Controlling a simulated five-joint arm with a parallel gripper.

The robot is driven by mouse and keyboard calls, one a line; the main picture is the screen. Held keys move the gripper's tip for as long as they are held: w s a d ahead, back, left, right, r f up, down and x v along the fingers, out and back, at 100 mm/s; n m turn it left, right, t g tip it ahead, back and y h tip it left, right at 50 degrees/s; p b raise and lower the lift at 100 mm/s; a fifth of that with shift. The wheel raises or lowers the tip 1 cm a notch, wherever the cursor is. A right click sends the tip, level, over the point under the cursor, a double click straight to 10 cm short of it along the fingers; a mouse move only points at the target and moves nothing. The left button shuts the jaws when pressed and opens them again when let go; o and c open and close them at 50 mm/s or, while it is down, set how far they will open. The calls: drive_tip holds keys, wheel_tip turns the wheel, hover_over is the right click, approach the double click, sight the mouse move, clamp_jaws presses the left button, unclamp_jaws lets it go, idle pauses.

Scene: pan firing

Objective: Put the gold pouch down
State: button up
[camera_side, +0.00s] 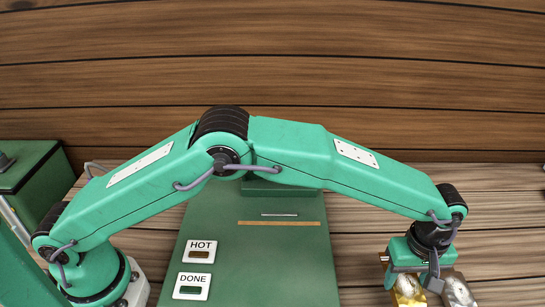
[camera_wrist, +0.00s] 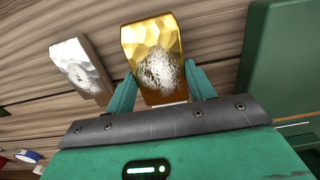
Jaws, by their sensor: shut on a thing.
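The gold pouch (camera_wrist: 150,38) has a faceted, shiny surface with a silvery speckled patch on it. It sits between the two fingers of my gripper (camera_wrist: 162,85) in the wrist view, and the fingers are shut on its sides. In the side view my gripper (camera_side: 411,283) points down at the lower right. Only part of the gold pouch (camera_side: 408,299) shows there, cut by the bottom edge of the picture. I cannot tell whether the pouch touches the wooden surface.
A silver pouch (camera_wrist: 80,70) lies close beside the gold one and also shows in the side view (camera_side: 459,290). A green panel (camera_side: 262,275) with HOT (camera_side: 199,251) and DONE (camera_side: 191,286) labels stands left of my gripper. Bare wooden planks (camera_side: 505,235) lie at the right.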

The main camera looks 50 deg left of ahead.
sight(406, 281)
drive_tip(key=shift+f, duration=2)
drive_tip(key=shift+f, duration=0.2)
drive_tip(key=o, duration=1)
drive_tip(key=shift+r, duration=0.1)
wheel_tip(406, 281, up, 12)
drive_tip(key=shift+r, duration=0.1)
drive_tip(key=shift+a+r, duration=0.1)
